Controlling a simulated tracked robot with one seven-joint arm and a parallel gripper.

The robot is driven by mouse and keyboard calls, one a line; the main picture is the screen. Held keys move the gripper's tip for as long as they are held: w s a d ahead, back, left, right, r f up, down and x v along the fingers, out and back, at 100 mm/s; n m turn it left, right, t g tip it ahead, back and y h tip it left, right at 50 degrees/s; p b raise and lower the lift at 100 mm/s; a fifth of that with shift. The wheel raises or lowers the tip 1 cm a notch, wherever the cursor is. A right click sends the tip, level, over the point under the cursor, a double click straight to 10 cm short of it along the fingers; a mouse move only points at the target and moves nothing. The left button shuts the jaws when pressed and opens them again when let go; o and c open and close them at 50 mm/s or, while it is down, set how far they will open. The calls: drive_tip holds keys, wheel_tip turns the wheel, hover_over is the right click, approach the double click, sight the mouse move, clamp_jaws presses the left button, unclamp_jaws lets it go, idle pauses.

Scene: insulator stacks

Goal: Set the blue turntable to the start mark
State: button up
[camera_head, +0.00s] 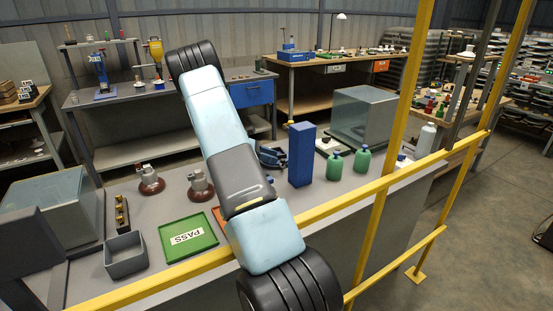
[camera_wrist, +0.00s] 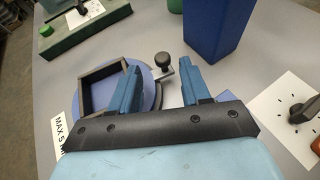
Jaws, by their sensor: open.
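The blue turntable (camera_wrist: 145,95) is a round disc on the grey bench in the wrist view, with a dark square frame (camera_wrist: 98,78) on it. A black knob (camera_wrist: 162,60) on a metal rod stands at its right edge. My gripper (camera_wrist: 158,82) is open over the turntable, its two blue fingers apart. The knob shows in the gap, just beyond the fingertips; I see no contact. My gripper hides part of the disc. In the head view, dark blue parts show beside my arm, but I cannot tell which are the turntable. I cannot make out a start mark.
A tall blue block (camera_head: 301,155) stands close by; it also shows in the wrist view (camera_wrist: 216,28). Green bottles (camera_head: 348,163), a green PASS tray (camera_head: 188,238) and a grey bin (camera_head: 125,258) stand on the bench. A yellow railing (camera_head: 335,207) crosses in front.

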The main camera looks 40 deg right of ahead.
drive_tip(key=shift+v, duration=1.35)
drive_tip(key=shift+f, duration=0.1)
drive_tip(key=shift+c, duration=0.2)
